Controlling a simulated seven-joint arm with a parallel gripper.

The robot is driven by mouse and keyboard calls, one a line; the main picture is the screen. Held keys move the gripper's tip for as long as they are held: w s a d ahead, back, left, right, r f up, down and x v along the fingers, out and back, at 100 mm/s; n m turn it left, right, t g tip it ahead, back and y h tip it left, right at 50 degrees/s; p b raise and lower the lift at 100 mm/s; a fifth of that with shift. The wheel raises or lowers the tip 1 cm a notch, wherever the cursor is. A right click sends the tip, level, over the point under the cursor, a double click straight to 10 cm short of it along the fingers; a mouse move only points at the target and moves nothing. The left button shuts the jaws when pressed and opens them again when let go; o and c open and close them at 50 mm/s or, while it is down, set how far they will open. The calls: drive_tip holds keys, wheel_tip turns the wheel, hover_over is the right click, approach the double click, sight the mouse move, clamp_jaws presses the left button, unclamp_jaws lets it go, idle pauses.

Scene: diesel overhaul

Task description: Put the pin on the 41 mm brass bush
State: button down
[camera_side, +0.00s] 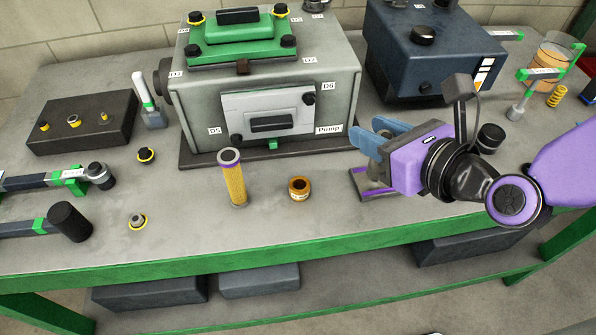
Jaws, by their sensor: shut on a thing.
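The brass bush (299,189) stands upright on the bench, left of my gripper, with its dark bore facing up and a small label on its side too small to read. My gripper (370,138) is right of the bush, in front of the grey pump housing. Its blue fingers are shut on a small greyish thing, likely the pin, mostly hidden by the fingers and the purple gripper body. A low grey holder with purple stripes (361,186) lies just below the gripper. I cannot tell whether the held thing touches it.
A tall yellow cylinder with a purple rim (233,180) stands left of the bush. The pump housing (270,90) rises behind. A black cap (490,138) is right of my gripper. Tools lie at the far left (65,180). The bench front around the bush is clear.

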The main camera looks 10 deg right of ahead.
drive_tip(key=shift+w+a+f, duration=1.5)
drive_tip(key=shift+a+f, duration=0.2)
drive_tip(key=shift+f, duration=0.4)
drive_tip(key=shift+w+a+f, duration=1.45)
drive_tip(key=shift+a+f, duration=0.2)
drive_tip(key=shift+f, duration=0.5)
drive_tip(key=shift+w+a+f, duration=1.5)
drive_tip(key=shift+a+f, duration=0.2)
drive_tip(key=shift+f, duration=0.4)
drive_tip(key=shift+f, duration=0.2)
drive_tip(key=c, duration=0.8)
unclamp_jaws()
drive_tip(key=shift+r, duration=0.1)
drive_tip(key=shift+s+r, duration=0.15)
drive_tip(key=v, duration=1.1)
drive_tip(key=shift+s+d+r, duration=0.15)
drive_tip(key=shift+s+r, duration=0.05)
drive_tip(key=shift+s, duration=0.1)
